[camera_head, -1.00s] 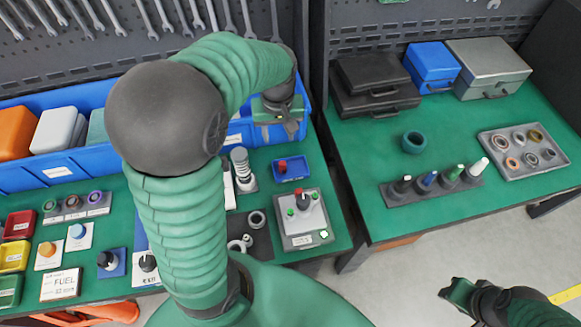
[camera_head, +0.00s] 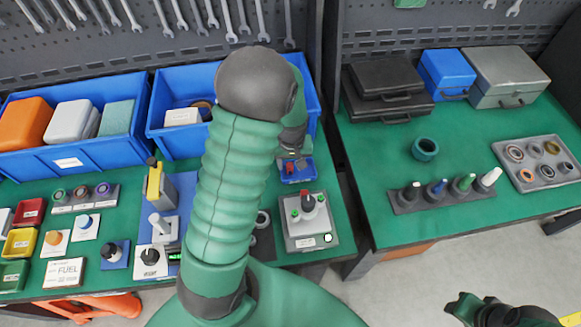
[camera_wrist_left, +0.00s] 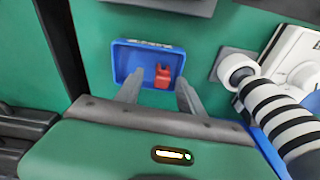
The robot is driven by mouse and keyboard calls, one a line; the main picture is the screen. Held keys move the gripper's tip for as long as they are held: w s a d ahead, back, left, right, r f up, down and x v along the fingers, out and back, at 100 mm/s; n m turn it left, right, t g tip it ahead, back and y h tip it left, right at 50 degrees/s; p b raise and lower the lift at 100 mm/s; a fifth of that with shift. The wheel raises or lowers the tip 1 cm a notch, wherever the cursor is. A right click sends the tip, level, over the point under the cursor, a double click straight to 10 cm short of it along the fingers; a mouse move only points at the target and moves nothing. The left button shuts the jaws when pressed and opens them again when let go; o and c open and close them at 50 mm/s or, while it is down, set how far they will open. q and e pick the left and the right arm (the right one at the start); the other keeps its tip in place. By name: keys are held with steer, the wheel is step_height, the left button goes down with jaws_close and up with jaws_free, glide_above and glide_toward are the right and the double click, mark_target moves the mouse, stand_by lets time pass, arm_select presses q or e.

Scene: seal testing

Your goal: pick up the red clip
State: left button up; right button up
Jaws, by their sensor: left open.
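The red clip (camera_wrist_left: 162,76) lies in a small blue tray (camera_wrist_left: 121,62), near the tray's right side in the left wrist view. In the head view the clip (camera_head: 289,168) and tray (camera_head: 303,178) show partly, just below my left gripper (camera_head: 292,159). My left gripper (camera_wrist_left: 157,90) is open and empty. In the wrist view its two fingers point at the tray, with the clip between their lines and apart from them. My right gripper (camera_head: 468,308) is at the lower right, off the tables; its fingers are unclear.
A grey box with a red-topped knob (camera_head: 310,225) stands just in front of the tray. Large blue bins (camera_head: 172,143) stand behind. A second table (camera_head: 385,222) is to the right.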

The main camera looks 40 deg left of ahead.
arm_select(q)
steer(key=shift+r, duration=0.1)
steer(key=shift+c, duration=0.7)
steer(key=shift+a, duration=0.25)
jaws_close()
steer(key=shift+d, duration=0.1)
